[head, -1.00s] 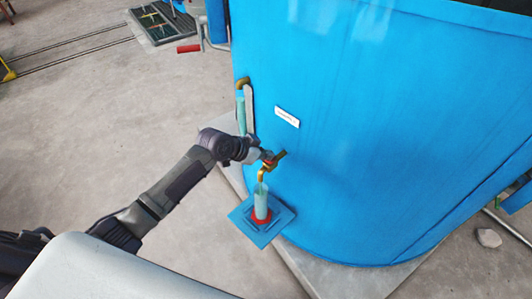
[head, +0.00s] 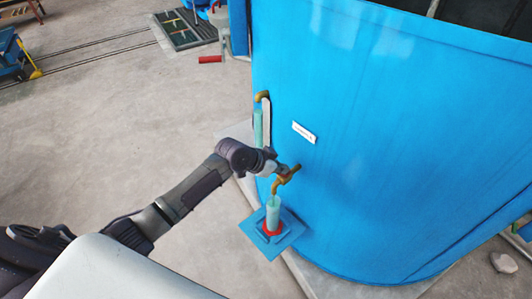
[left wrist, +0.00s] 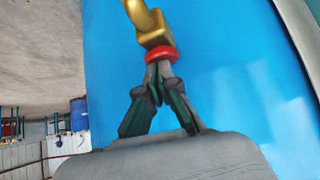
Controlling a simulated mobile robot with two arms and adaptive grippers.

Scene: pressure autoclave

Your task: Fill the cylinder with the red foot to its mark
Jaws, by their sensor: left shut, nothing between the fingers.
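The cylinder (head: 273,213), pale green and upright, stands on its red foot (head: 272,231) on a square blue plate (head: 290,240). The brass tap (head: 280,182) on the blue tank (head: 390,130) has its spout just above the cylinder's mouth. Water flow, the level and the mark are too small to tell. My left gripper (head: 283,172) is at the tap, above the cylinder. In the left wrist view its fingertips (left wrist: 160,60) are together, close against the red collar (left wrist: 160,53) of the brass tap (left wrist: 147,22), gripping nothing. My right gripper is out of view.
A pale green sight tube (head: 258,127) with a brass elbow runs up the tank, left of the tap. A white label (head: 304,133) is on the tank wall. A stone (head: 503,262) lies on the floor at right. Open concrete floor (head: 110,130) lies at left.

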